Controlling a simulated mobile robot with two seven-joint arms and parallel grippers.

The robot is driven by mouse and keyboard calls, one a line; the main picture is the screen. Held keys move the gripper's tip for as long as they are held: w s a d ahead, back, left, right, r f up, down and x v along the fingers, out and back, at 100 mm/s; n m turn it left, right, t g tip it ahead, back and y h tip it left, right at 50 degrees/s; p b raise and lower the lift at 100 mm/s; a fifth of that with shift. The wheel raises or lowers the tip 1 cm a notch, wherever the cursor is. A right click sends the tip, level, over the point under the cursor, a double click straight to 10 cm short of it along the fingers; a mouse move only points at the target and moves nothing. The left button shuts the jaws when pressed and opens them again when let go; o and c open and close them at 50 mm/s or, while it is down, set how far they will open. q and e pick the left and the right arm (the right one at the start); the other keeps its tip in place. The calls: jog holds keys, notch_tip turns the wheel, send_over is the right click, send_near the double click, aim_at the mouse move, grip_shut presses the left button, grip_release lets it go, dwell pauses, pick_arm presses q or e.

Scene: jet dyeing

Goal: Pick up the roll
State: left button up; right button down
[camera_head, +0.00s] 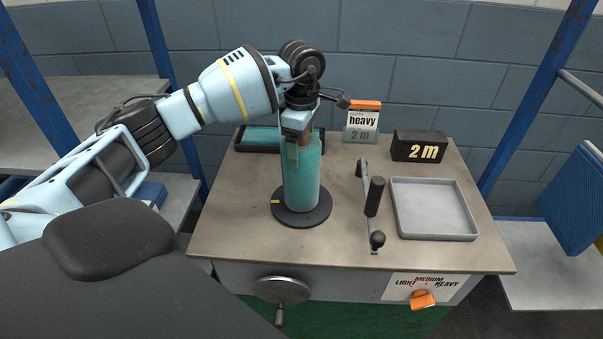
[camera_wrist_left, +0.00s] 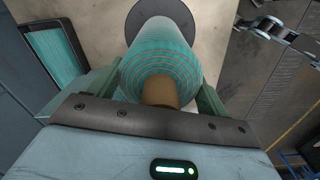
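The roll (camera_head: 302,185) is a teal cloth cylinder wound on a brown core, standing upright on a round black base on the bench. It also shows in the left wrist view (camera_wrist_left: 162,50), seen from above with its core end (camera_wrist_left: 160,92) close to the gripper. My left gripper (camera_head: 298,148) points down over the top of the roll. Its two greenish fingers stand wide apart, one on each side of the roll's upper end, with no clear grip on it. The far finger is largely hidden in the head view. My right gripper is not in view.
A dark tray with teal cloth (camera_head: 262,147) lies behind the roll. A handwheel (camera_head: 282,290) is on the bench front.

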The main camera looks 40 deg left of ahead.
pick_arm(q)
jog(key=c, duration=0.7)
jog(key=shift+r, duration=0.1)
jog(key=c, duration=0.4)
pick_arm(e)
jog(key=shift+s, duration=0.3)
